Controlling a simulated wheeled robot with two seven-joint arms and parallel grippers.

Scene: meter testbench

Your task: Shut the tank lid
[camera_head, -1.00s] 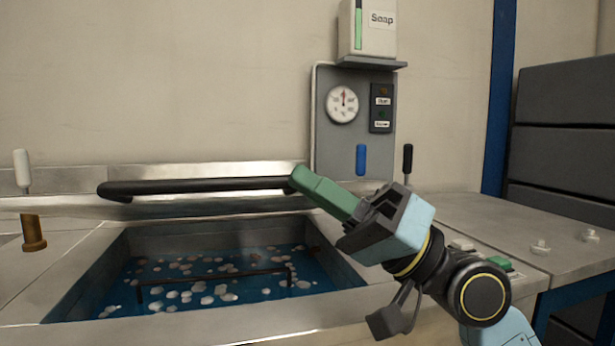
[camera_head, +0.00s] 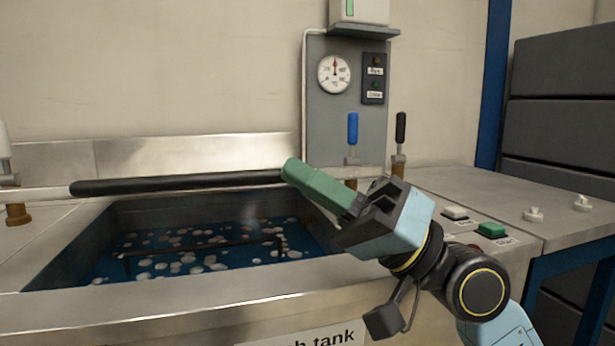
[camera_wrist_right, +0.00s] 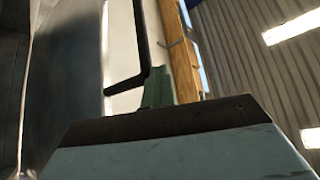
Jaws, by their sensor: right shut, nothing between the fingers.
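The tank (camera_head: 290,304) is open, with blue water and white suds (camera_head: 180,262) inside. The lid stands raised at the back of the opening, seen almost edge-on, with a long black handle bar (camera_head: 170,184) along its edge. My right gripper (camera_head: 292,170) has green fingers, is shut and empty, and its tips are at the right end of the black bar. I cannot tell whether they touch it. In the right wrist view the green fingers (camera_wrist_right: 158,88) show beside the dark bar (camera_wrist_right: 140,50). My left gripper is out of view.
Behind the tank are a gauge (camera_head: 334,73) on a grey panel, a blue-handled lever (camera_head: 352,130) and a black-handled lever (camera_head: 400,130). Green and white buttons (camera_head: 491,229) sit on the right counter. A white-handled lever (camera_head: 8,170) stands at far left. A dark bar (camera_head: 205,250) spans the water.

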